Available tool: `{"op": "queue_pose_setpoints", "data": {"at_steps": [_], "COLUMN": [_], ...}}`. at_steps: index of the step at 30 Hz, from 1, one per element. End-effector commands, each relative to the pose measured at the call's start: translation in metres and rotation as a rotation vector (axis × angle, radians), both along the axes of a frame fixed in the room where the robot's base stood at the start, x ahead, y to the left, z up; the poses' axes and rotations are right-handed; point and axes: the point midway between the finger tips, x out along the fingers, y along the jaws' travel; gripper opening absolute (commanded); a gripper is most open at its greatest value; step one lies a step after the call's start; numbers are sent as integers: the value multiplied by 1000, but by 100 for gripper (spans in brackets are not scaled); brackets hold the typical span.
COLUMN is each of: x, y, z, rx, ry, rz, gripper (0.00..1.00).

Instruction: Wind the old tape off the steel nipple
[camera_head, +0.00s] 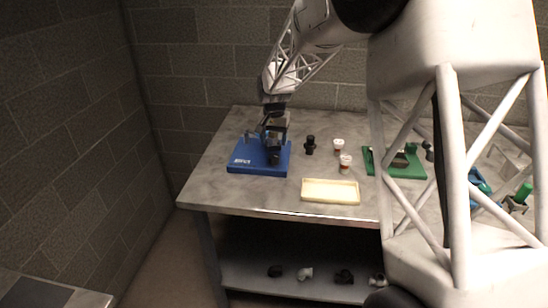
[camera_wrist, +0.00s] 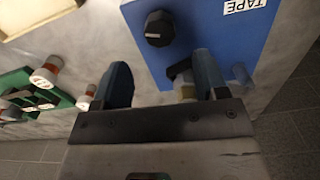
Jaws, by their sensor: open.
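The blue board (camera_head: 245,162) stands at the left of the bench, and my gripper (camera_head: 273,150) is over it, pointing down. In the wrist view the blue board (camera_wrist: 225,45) carries a "TAPE" label, a black knob (camera_wrist: 156,28) and a dark bracket (camera_wrist: 180,70). A pale, yellowish piece (camera_wrist: 186,90) shows by the bracket, near the right finger; it may be the taped nipple, but it is mostly hidden. My gripper (camera_wrist: 161,72) is open in the wrist view, and I see nothing clamped between its fingers.
A cream tray (camera_head: 330,198) lies at the front of the bench. A black fitting (camera_head: 310,145) and two white-and-brown pots (camera_head: 345,163) stand right of the blue board. A green board (camera_head: 408,168) with parts is further right. Several fittings lie on the lower shelf (camera_head: 325,288).

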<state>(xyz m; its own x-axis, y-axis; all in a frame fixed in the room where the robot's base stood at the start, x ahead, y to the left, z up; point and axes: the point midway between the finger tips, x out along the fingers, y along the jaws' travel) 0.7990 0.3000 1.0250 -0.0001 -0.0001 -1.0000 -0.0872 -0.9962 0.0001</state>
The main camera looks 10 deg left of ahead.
Motion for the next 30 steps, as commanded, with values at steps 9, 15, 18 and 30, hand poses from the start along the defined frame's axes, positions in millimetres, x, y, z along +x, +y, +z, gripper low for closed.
{"op": "queue_pose_setpoints", "data": {"at_steps": [9, 15, 18, 30], "x": [0, 0, 0, 0], "y": [0, 0, 0, 0], "z": [-5, -21, -32, -72], "rx": [0, -1, 0, 0], "ry": [0, 2, 1, 0], "rz": [0, 0, 0, 0], "gripper": [67, 67, 67, 67]}}
